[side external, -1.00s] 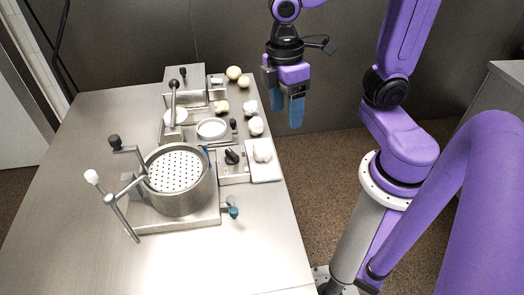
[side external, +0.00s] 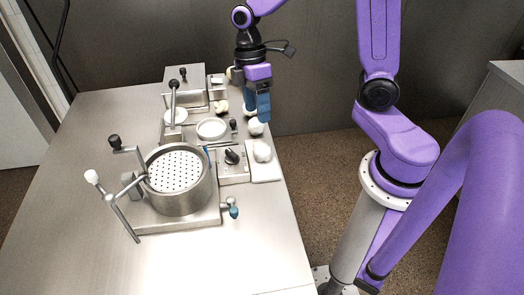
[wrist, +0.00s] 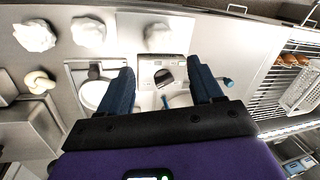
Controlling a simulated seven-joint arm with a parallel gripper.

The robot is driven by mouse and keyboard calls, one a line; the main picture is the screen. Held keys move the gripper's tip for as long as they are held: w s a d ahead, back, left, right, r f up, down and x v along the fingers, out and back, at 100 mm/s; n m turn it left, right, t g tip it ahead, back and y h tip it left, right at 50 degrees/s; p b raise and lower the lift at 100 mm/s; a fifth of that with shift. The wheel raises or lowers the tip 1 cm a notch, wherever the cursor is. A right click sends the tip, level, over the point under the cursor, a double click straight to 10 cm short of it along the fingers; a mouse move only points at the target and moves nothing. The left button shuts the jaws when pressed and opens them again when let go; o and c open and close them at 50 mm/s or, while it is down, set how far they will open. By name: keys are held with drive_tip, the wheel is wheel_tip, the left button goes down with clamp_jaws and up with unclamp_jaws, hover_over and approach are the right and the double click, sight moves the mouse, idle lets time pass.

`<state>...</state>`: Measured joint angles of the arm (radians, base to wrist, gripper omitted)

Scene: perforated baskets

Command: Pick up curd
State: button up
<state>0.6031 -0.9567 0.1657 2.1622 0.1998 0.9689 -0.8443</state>
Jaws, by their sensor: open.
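Several white, lumpy pieces that look like curd lie along the table's right side. One lump (side external: 262,152) sits on a white board (side external: 268,174); a second lump (side external: 256,127) is just behind it, and another is partly hidden by my gripper (side external: 257,114). In the wrist view, the lump on the board (wrist: 158,38) is above the gap between my fingers, with two more lumps (wrist: 88,31) (wrist: 35,36) to its left. My gripper is open and empty, pointing down above the lumps. A perforated basket (side external: 175,170) sits in a round metal pot (side external: 182,203).
A dial box (side external: 232,170) stands beside the board. A white dish (side external: 212,129) and lever-topped metal devices (side external: 174,117) stand left of the lumps. A yellowish knotted piece (wrist: 38,82) lies farther left in the wrist view. The table's front is clear.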

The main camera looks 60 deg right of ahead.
sight(260, 145)
drive_tip(key=x, duration=1.1)
drive_tip(key=shift+w+a+f, duration=0.1)
drive_tip(key=shift+a+f, duration=0.05)
drive_tip(key=shift+f, duration=0.15)
drive_tip(key=c, duration=0.7)
